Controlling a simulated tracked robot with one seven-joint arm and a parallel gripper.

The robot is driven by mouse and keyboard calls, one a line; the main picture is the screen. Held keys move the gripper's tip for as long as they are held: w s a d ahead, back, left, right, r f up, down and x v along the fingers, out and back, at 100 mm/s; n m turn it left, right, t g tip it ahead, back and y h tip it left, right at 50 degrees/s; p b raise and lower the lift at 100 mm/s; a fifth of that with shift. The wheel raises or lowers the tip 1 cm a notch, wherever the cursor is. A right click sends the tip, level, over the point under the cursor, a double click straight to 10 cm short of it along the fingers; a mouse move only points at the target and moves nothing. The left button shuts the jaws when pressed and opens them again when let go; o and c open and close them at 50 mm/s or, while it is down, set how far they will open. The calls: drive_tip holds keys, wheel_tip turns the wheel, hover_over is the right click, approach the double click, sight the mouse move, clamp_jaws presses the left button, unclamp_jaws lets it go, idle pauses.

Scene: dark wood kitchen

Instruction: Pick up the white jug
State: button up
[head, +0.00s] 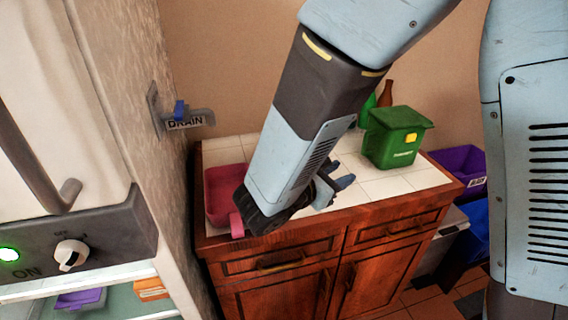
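I cannot make out a white jug in the head view; my arm covers the middle of the counter and may hide it. My gripper (335,186) is low over the tiled counter (385,188), at the far side of my wrist. Its grey-blue fingers show only partly, so I cannot tell whether they are open or shut, or whether anything is between them.
A red bin (222,206) stands on the counter's left end, close to my wrist. A green bin (395,138) stands at the back right, with bottles (384,94) behind it. A wall with a DRAIN sign (186,122) borders the left. Purple (455,162) and blue (476,225) bins are right.

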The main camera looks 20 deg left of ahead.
drive_tip(key=s+a+f+n+t+y, duration=0.2)
drive_tip(key=a+n, duration=0.1)
drive_tip(key=a, duration=0.2)
drive_tip(key=s+a+f+n+t+y, duration=0.2)
drive_tip(key=s+a+n+y, duration=0.15)
drive_tip(key=a, duration=0.25)
drive_tip(key=shift+w+d+f, duration=0.1)
drive_tip(key=shift+w+d, duration=0.4)
drive_tip(key=shift+w, duration=1.9)
drive_tip(key=shift+w+d+r, duration=0.1)
drive_tip(key=shift+w+d, duration=0.45)
drive_tip(key=shift+w, duration=1.8)
drive_tip(key=shift+w+d+f, duration=0.1)
drive_tip(key=shift+w+d, duration=0.4)
drive_tip(key=shift+w, duration=1.9)
drive_tip(key=shift+c, duration=0.4)
drive_tip(key=shift+h, duration=0.35)
clamp_jaws()
